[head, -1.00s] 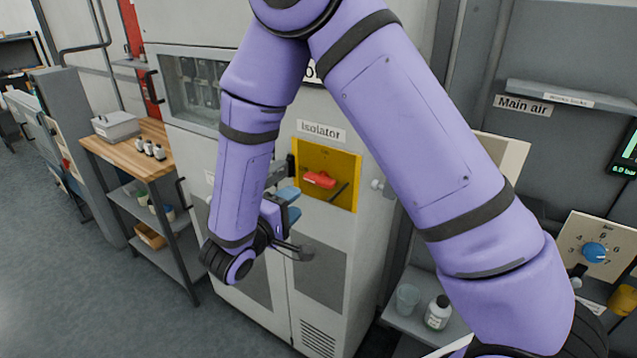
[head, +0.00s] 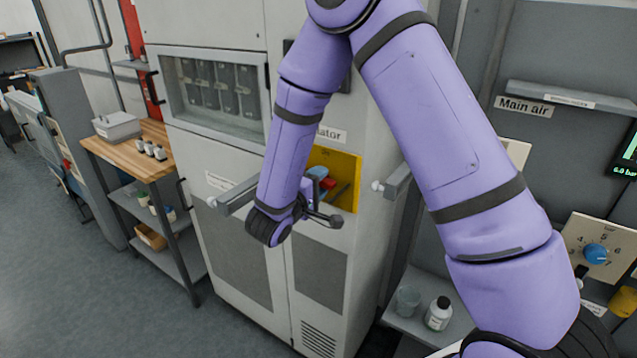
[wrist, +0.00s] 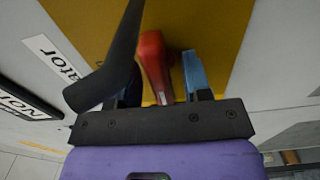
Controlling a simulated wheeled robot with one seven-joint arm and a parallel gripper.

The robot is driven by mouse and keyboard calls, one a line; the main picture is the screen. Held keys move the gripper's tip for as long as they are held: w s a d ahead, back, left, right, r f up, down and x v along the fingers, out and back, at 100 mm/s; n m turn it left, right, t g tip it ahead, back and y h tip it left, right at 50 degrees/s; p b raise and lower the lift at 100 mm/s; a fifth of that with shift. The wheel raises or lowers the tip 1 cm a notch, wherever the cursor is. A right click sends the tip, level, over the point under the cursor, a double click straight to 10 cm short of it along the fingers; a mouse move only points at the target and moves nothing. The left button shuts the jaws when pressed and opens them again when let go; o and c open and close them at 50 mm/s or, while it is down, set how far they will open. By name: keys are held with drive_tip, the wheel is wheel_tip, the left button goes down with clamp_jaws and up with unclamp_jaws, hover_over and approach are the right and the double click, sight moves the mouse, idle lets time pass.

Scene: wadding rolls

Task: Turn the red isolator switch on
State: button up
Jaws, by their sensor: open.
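The red isolator switch handle (wrist: 153,62) stands out from a yellow plate (wrist: 213,30) in the wrist view. My gripper (head: 318,187) is close in front of the plate in the head view. In the wrist view my gripper (wrist: 160,85) is open, with a blue finger right of the red handle and the other side partly hidden by a dark bar. The handle lies between them; I cannot tell whether they touch.
A dark bar (wrist: 115,65) crosses the left of the wrist view. A grey rail end (head: 397,182) juts out right of the yellow plate. A wooden-topped cart (head: 140,150) stands at left. A blue dial (head: 595,254) is at far right. Floor at front left is clear.

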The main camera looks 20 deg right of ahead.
clamp_jaws()
drive_tip(key=shift+m, duration=0.4)
drive_tip(key=m, duration=0.3)
drive_tip(key=shift+m, duration=0.3)
drive_tip(key=m, duration=0.4)
drive_tip(key=shift+m, duration=0.3)
drive_tip(key=m, duration=0.4)
drive_tip(key=shift+m, duration=2.4)
